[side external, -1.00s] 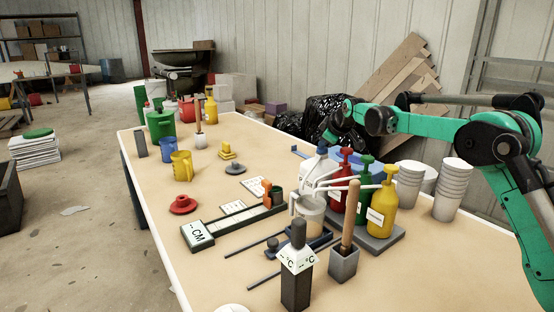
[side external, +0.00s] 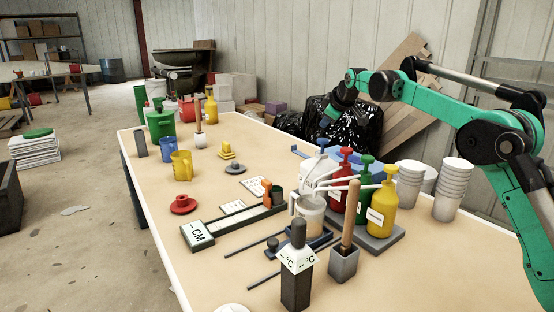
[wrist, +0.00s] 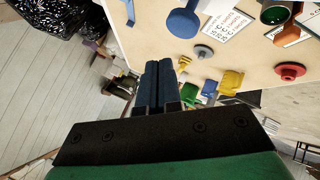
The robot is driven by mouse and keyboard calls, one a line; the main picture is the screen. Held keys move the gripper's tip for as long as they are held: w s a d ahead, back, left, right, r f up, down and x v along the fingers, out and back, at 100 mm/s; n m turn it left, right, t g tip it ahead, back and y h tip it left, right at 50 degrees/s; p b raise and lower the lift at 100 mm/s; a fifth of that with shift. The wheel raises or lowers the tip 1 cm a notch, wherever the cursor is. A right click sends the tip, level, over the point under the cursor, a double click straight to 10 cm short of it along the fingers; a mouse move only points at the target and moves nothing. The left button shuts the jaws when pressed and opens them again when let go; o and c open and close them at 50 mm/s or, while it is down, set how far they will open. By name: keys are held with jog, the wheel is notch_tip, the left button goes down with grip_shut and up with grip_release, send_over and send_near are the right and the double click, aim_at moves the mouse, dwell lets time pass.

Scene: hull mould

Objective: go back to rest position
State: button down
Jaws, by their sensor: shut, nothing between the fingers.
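My gripper (wrist: 158,66) shows in the wrist view with its two dark fingers pressed together and nothing between them. In the side external view my green arm reaches in from the right, raised above the table's far edge. Its end is in front of the black bags, and the fingers are hard to make out against them. The gripper is clear of the pump bottles and touches nothing that I can see.
The table (side external: 270,150) holds red (side external: 343,185), green (side external: 364,190) and yellow (side external: 383,206) pump bottles, stacked white cups (side external: 452,189), and a stick in a grey holder (side external: 344,264). Black bags (side external: 356,124) and leaning boards (side external: 405,128) are behind it.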

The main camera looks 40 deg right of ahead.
dwell(0.3)
jog(key=s+a+r+m+y, duration=0.1)
jog(key=s+a+m+y, duration=0.15)
jog(key=s+a, duration=1.05)
jog(key=s+a+f+m+g, duration=0.1)
jog(key=s+a+f, duration=0.1)
jog(key=s+f, duration=0.2)
jog(key=s+a+f+m, duration=0.2)
jog(key=s+f, duration=0.3)
jog(key=s, duration=0.5)
jog(key=shift+s+a+g, duration=0.35)
jog(key=shift+a+g, duration=0.05)
jog(key=shift+a, duration=0.45)
